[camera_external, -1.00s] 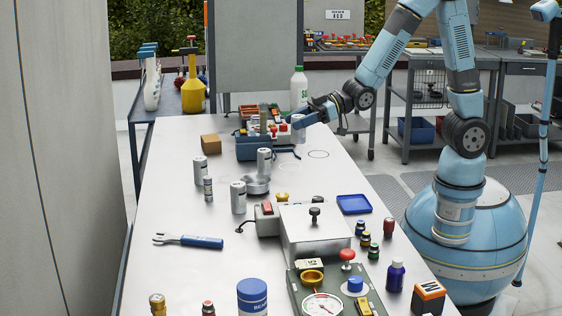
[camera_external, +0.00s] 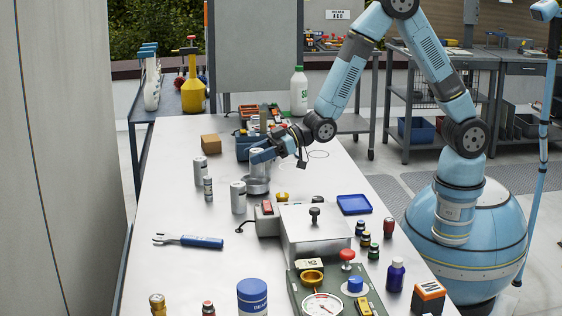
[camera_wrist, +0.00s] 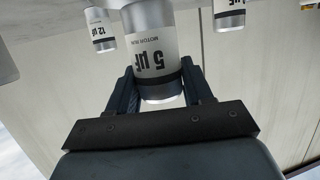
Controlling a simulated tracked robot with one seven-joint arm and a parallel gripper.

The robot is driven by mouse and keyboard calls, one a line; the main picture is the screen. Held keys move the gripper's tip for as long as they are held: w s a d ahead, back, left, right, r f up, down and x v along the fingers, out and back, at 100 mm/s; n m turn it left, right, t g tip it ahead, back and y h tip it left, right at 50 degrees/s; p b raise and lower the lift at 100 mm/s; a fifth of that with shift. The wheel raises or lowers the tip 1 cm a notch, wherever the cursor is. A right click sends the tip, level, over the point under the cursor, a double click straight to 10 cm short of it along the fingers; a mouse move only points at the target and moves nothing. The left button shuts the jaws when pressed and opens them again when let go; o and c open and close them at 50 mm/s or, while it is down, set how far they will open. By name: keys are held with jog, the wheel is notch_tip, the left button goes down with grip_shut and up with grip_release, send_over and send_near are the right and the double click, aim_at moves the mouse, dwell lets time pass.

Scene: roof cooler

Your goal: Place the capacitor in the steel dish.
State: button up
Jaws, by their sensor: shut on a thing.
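My gripper (camera_external: 263,153) is shut on a silver capacitor (camera_external: 257,171) with a white label. In the wrist view, the capacitor (camera_wrist: 152,48) reads "5 µF" and sits between the two fingers (camera_wrist: 160,88). In the external view, the capacitor is over the small round steel dish (camera_external: 256,187), with its lower end close to the dish. I cannot tell whether it touches the dish floor. The fingers partly hide the capacitor's upper part. The dish is not clearly seen in the wrist view.
Other silver capacitors (camera_external: 200,171) (camera_external: 238,197) and a smaller one (camera_external: 208,189) stand left of the dish. A blue toolbox (camera_external: 246,149) is behind it. A grey metal box (camera_external: 315,232) is in front.

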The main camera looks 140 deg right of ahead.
aim_at(255, 167)
jog(key=shift+w+d+f, duration=0.15)
jog(key=shift+w+f, duration=0.1)
jog(key=shift+f, duration=1.6)
jog(key=shift+f, duration=0.1)
jog(key=o, duration=1.1)
